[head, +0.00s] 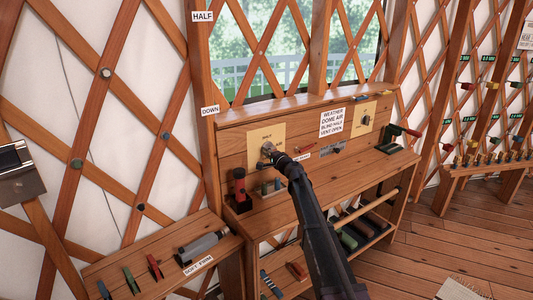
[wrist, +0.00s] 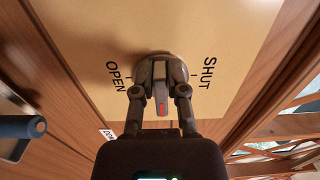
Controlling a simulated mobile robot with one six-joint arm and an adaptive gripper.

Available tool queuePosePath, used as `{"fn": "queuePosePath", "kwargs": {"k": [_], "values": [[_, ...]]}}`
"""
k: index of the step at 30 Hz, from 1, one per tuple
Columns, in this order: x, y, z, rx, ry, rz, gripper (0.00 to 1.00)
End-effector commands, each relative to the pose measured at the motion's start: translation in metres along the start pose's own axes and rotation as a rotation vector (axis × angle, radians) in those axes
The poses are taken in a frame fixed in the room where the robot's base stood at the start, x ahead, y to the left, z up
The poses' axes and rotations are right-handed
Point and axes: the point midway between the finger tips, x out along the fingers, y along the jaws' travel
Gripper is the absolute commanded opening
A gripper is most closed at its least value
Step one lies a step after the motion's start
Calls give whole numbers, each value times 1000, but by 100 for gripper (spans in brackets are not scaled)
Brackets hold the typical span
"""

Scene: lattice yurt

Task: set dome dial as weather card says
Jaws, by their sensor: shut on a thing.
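The weather card (head: 332,122) on the back panel reads "WEATHER DOME AIR BLIND HALF VENT OPEN". A round grey dial (head: 266,148) sits on a tan plate (head: 257,133) left of the card. My gripper (head: 272,154) reaches it from the front. In the wrist view my gripper (wrist: 160,93) is shut on the dial's knob (wrist: 160,68), one finger on each side. The knob's red-marked bar points down in that view, towards my gripper. "OPEN" is printed on the plate (wrist: 225,35) left of the dial and "SHUT" right of it.
A second tan plate with a dark knob (head: 366,119) is right of the card. Floor at right (head: 440,235) is mostly clear.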

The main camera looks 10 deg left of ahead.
Motion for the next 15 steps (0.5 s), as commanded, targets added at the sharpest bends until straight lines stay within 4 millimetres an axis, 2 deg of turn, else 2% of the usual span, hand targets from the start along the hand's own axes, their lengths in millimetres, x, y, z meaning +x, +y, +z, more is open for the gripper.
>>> {"fn": "queuePosePath", "kwargs": {"k": [5,6,8,9,15], "values": [[1,0,0,1,1,0,0],[1,0,0,2,1,0,29],[1,0,0,2,0,0,47],[1,0,0,2,0,0,52],[0,0,0,2,0,0,52]]}}
